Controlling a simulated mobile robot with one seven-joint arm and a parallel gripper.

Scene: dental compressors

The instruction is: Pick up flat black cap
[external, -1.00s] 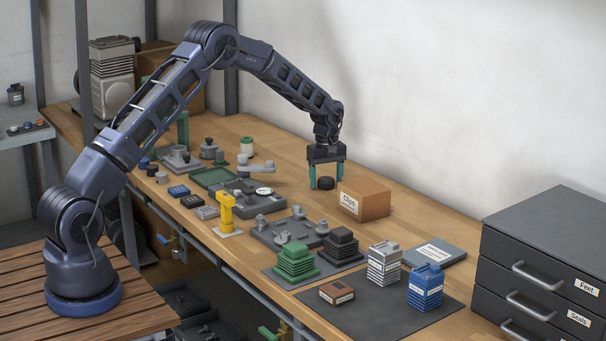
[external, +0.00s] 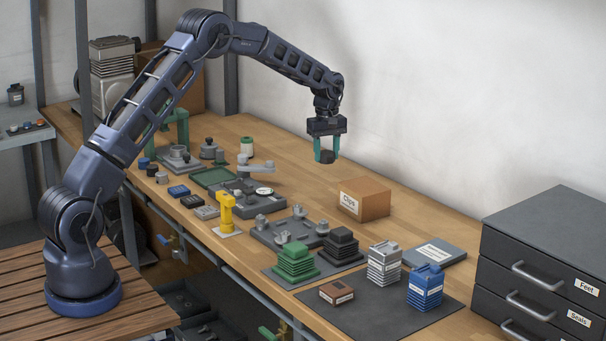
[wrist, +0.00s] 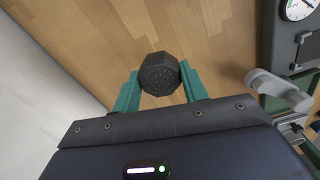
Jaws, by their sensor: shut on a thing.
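The flat black cap (external: 326,157) is held between the two green fingers of my gripper (external: 327,150), up in the air above the back of the workbench. In the wrist view the cap (wrist: 160,74) is dark, with a many-sided outline and a dotted face. My gripper (wrist: 160,88) touches it on both sides near the fingertips. Nothing else is between the fingers.
A cardboard Clips box (external: 363,199) stands on the bench to the right, below my gripper. A dark plate with a gauge (external: 255,196) lies to the left; the gauge (wrist: 297,8) also shows in the wrist view. Bare wood lies below the cap. A grey drawer cabinet (external: 545,245) stands at right.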

